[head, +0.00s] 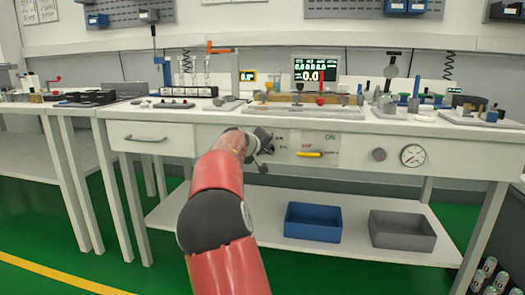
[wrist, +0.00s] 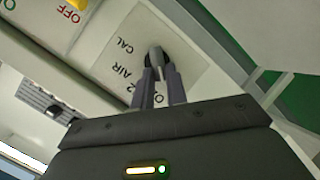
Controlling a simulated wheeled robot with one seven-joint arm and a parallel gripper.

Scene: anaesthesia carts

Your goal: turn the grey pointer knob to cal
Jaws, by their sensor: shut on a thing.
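The grey pointer knob (wrist: 157,58) is on a pale label plate (wrist: 178,52) in the wrist view, with a dark round base behind it. My gripper (wrist: 160,75) is closed on the knob from both sides. The label CAL is printed left of the knob in the picture, with AIR and an O2 label partly hidden below it. I cannot tell exactly which label the pointer faces. In the head view my gripper (head: 264,142) is at the bench's front panel and covers the knob.
A yellow lever (head: 308,154) with ON and OFF labels is right of my gripper on the panel. Further right are a round grey knob (head: 379,154) and a dial gauge (head: 413,155). A blue bin (head: 313,222) and a grey bin (head: 402,231) stand on the lower shelf.

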